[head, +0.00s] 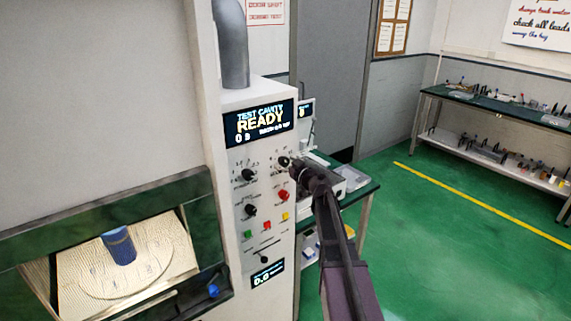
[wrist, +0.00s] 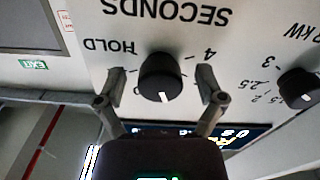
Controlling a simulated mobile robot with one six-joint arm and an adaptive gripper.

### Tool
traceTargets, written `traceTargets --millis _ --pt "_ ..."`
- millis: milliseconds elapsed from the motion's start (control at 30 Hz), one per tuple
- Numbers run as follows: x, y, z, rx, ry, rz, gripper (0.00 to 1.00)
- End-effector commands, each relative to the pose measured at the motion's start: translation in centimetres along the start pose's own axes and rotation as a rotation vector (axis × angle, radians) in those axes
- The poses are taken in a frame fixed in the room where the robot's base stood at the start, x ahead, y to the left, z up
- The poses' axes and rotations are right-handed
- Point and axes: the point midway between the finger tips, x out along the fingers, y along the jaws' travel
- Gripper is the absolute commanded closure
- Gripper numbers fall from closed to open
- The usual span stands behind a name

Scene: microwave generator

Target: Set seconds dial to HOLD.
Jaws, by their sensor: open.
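The seconds dial (wrist: 160,77) is a round black knob with a white pointer line, on a white panel marked SECONDS. The wrist view shows the lettering upside down; the pointer points to the bottom of that picture, away from the HOLD mark (wrist: 123,46) at upper left. A "4" stands at upper right. My gripper (wrist: 158,74) is open, with one finger on each side of the dial and a visible gap on both sides. In the head view my gripper (head: 298,167) is at the panel's upper right dial (head: 283,161).
A second knob (wrist: 297,89) marked kW stands right of my gripper in the wrist view. The head view shows a READY display (head: 259,122), other knobs, a red button (head: 283,196), coloured buttons below, and an open chamber with a blue cylinder (head: 119,245). A green bench (head: 364,190) stands behind my arm.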

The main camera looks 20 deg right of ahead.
Motion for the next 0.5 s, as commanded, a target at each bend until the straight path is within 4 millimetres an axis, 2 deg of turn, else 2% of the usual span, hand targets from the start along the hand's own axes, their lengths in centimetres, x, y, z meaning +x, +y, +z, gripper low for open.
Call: traceTargets --millis 100,167,300,400,500 --pt "-0.02 -0.01 0.0 0.0 0.0 0.0 0.12" --pt "-0.02 -0.01 0.0 0.0 0.0 0.0 0.27" --pt "-0.03 0.0 0.0 0.0 0.0 0.0 0.68" --pt "-0.02 0.0 0.0 0.0 0.0 0.0 0.94" --pt "-0.01 0.0 -0.01 0.0 0.0 0.0 0.94"
